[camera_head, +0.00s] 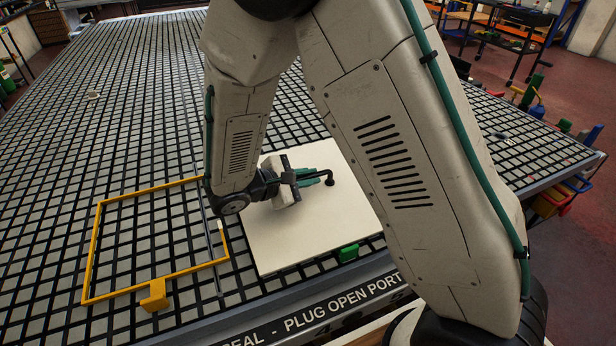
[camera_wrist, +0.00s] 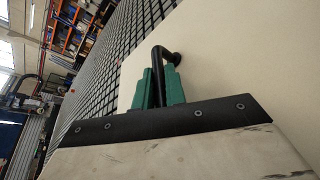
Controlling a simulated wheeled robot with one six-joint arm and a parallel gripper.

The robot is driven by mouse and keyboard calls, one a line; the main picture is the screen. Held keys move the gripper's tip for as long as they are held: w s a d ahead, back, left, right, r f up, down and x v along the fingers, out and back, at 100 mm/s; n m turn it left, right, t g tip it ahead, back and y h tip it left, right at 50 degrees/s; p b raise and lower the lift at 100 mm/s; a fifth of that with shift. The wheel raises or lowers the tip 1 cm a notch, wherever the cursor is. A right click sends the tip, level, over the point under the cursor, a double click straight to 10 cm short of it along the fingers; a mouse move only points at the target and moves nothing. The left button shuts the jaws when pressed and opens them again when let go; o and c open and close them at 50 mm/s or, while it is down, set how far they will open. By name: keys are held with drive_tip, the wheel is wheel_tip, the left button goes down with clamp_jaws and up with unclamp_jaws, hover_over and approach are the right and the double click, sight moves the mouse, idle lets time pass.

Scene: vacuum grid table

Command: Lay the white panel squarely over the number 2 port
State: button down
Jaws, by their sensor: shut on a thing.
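The white panel (camera_head: 290,235) is a flat cream square at the middle front of the grid table (camera_head: 140,110). My gripper (camera_head: 318,178) is above the panel, its green fingers shut on the panel's black handle (camera_head: 330,181). In the wrist view, my gripper (camera_wrist: 160,88) shows at the bent black handle (camera_wrist: 168,57), with the white panel (camera_wrist: 215,75) beyond. The panel looks about level, but I cannot tell whether it touches the grid or hangs just above it. No port numbered 2 can be made out; my arm hides the panel's right side.
A yellow rectangular frame (camera_head: 90,255) with a yellow front tab (camera_head: 155,295) lies left of the panel. A green block (camera_head: 349,252) sits at the panel's front edge. The table's front edge carries lettering (camera_head: 340,302). The grid behind is mostly clear.

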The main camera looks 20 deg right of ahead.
drive_tip(key=shift+f, duration=0.65)
drive_tip(key=c, duration=1.4)
unclamp_jaws()
drive_tip(key=shift+o, duration=0.2)
drive_tip(key=v, duration=0.7)
drive_tip(key=shift+a, duration=0.4)
drive_tip(key=s+d+r+m+g+y, duration=0.2)
drive_tip(key=s+d+r+m+g, duration=0.25)
drive_tip(key=d+r, duration=0.2)
drive_tip(key=s+d+r+m+t+y, duration=0.1)
drive_tip(key=s+r+m+y, duration=0.3)
drive_tip(key=s, duration=0.5)
drive_tip(key=s+d+r+m+t+y, duration=0.2)
drive_tip(key=s+r+m+y, duration=0.3)
drive_tip(key=s, duration=0.5)
drive_tip(key=d+r+y, duration=0.1)
drive_tip(key=r+y, duration=0.1)
drive_tip(key=shift+d+y, duration=0.2)
drive_tip(key=shift+y, duration=0.2)
